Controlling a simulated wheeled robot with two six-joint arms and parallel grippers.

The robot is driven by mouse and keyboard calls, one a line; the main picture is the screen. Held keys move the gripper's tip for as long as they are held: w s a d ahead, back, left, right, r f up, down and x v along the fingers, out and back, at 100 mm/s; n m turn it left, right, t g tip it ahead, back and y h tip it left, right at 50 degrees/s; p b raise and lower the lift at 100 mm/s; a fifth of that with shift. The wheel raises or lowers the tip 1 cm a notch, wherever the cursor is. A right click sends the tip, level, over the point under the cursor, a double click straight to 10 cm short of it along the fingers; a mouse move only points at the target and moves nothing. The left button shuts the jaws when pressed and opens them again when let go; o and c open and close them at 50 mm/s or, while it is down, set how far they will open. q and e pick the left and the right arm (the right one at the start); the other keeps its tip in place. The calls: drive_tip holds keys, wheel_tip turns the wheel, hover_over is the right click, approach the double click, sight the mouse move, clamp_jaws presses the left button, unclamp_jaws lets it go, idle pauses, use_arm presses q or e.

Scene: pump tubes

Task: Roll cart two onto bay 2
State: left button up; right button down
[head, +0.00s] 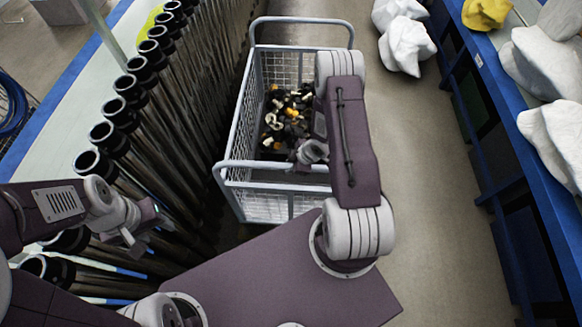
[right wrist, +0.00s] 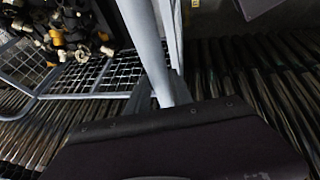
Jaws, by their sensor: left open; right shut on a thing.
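A light blue-grey wire cart (head: 265,207) stands on the aisle floor ahead of me, with dark, white and orange fittings inside; no number shows on it. My right gripper (head: 303,160) is at the cart's near handle bar, its fingers mostly hidden by my wrist. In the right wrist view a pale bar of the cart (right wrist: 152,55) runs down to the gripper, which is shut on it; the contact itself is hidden. My left gripper (head: 138,232) is open and empty, beside the tubes on the left. I cannot make out a bay 2 marking.
A dense row of long dark tubes (head: 150,130) lines the left, close to the cart. White sacks (head: 405,40) lie on the floor at the back right. A blue shelf (head: 500,150) with white sacks runs along the right. The aisle floor (head: 430,190) right of the cart is clear.

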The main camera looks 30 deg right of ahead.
drive_tip(key=shift+s+a+f, duration=0.15)
drive_tip(key=shift+s+a, duration=0.2)
drive_tip(key=shift+s, duration=0.35)
drive_tip(key=c, duration=1.1)
unclamp_jaws()
drive_tip(key=shift+w+r, duration=0.15)
drive_tip(key=shift+r, duration=0.05)
drive_tip(key=v, duration=0.9)
